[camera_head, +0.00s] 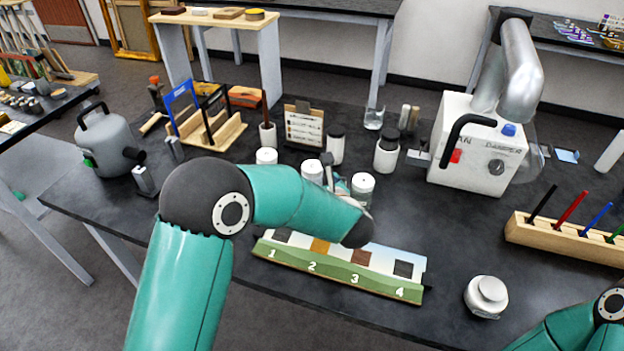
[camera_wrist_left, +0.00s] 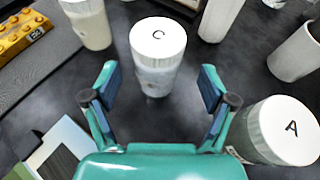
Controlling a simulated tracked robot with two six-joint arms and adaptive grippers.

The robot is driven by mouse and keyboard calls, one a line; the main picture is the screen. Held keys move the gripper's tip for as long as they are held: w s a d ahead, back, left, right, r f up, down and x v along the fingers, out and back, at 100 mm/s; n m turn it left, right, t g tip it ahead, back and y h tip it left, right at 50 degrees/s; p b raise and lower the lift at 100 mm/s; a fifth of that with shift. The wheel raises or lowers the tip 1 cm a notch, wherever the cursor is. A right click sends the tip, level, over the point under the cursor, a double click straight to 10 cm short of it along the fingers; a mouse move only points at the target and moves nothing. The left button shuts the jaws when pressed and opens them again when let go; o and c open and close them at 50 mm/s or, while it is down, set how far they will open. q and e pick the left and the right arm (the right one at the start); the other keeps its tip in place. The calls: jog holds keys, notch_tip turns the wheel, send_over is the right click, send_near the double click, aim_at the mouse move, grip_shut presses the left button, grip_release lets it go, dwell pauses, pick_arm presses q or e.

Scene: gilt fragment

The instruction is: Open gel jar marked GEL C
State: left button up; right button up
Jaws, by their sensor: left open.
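The GEL C jar is a white cylinder whose lid (camera_wrist_left: 158,42) is marked C in the left wrist view. In the head view it appears to be the middle white jar (camera_head: 312,170) of a row. Its lid is on. My left gripper (camera_wrist_left: 158,85) is open, its fingertips either side of the jar's near side; I see no contact. In the head view the left gripper (camera_head: 332,176) is partly hidden by my arm. A jar marked A (camera_wrist_left: 288,130) stands at the right in the wrist view. My right gripper is out of view; only a piece of its arm shows.
Another white jar (camera_head: 266,156) stands left of the row. A numbered board (camera_head: 335,272) lies in front. A white machine (camera_head: 475,150) with a duct, a pencil rack (camera_head: 565,238) and a round white container (camera_head: 487,297) are on the right. The dark table is clear between them.

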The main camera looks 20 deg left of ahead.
aim_at(316, 180)
pick_arm(q)
jog(key=shift+p+x, duration=0.5)
jog(key=shift+x, duration=1.45)
jog(key=shift+a+r, duration=0.1)
jog(key=shift+r, duration=0.05)
jog(key=c, duration=1.4)
jog(key=shift+r, duration=0.1)
notch_tip(316, 180, up, 20)
jog(key=shift+b, duration=0.4)
jog(key=o, duration=0.7)
grip_shut()
jog(key=shift+s, duration=0.15)
